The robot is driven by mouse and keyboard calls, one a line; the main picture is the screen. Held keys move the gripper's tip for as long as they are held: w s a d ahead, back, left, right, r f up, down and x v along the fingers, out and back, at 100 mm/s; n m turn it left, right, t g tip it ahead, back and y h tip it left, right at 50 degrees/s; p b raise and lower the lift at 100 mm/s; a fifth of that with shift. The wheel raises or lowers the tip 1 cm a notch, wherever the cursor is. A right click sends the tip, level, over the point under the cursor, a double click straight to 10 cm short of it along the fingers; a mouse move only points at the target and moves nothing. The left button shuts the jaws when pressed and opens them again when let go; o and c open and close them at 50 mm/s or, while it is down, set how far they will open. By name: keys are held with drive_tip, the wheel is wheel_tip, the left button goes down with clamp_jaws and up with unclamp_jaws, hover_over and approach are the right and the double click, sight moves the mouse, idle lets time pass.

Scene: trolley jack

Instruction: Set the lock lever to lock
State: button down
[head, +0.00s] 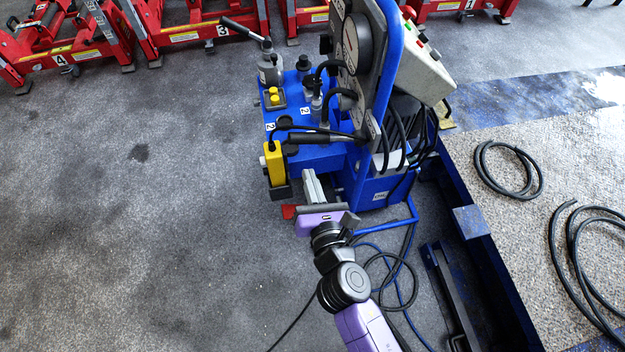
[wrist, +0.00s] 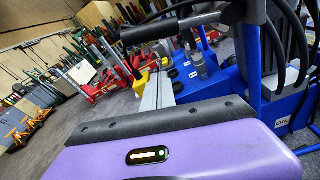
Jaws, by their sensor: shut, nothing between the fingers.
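A blue wheeled pump unit (head: 345,165) stands on the grey floor. A small red piece (head: 289,211) juts out low at its front left corner; it may be the lock lever, but I cannot tell its setting. My gripper (head: 309,176) is shut and empty, reaching up from below in front of the unit's lower front. Its pale fingers (wrist: 157,92) also show in the wrist view, pointing away. A black-gripped handle (head: 322,138) lies across the unit above the fingers. It crosses the upper wrist view (wrist: 175,26). My wrist covers part of the unit's base.
A yellow control box (head: 273,164) hangs at the unit's left, close to my fingers. Hoses (head: 390,275) lie on the floor to the right, near a blue-edged pit (head: 470,220). Red stands (head: 195,30) line the back. The left floor is clear.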

sight(322, 139)
drive_tip(key=x, duration=0.7)
drive_tip(key=shift+s+d+r+p, duration=0.2)
drive_tip(key=shift+r+p, duration=0.25)
drive_tip(key=shift+r, duration=0.2)
drive_tip(key=shift+s+d+r+p, duration=0.1)
drive_tip(key=shift+d+r+p, duration=0.15)
drive_tip(key=shift+r+p, duration=0.35)
drive_tip(key=shift+s+d+r+p, duration=0.2)
drive_tip(key=shift+r+p, duration=0.15)
drive_tip(key=shift+r, duration=0.35)
drive_tip(key=shift+w+a+r, duration=0.1)
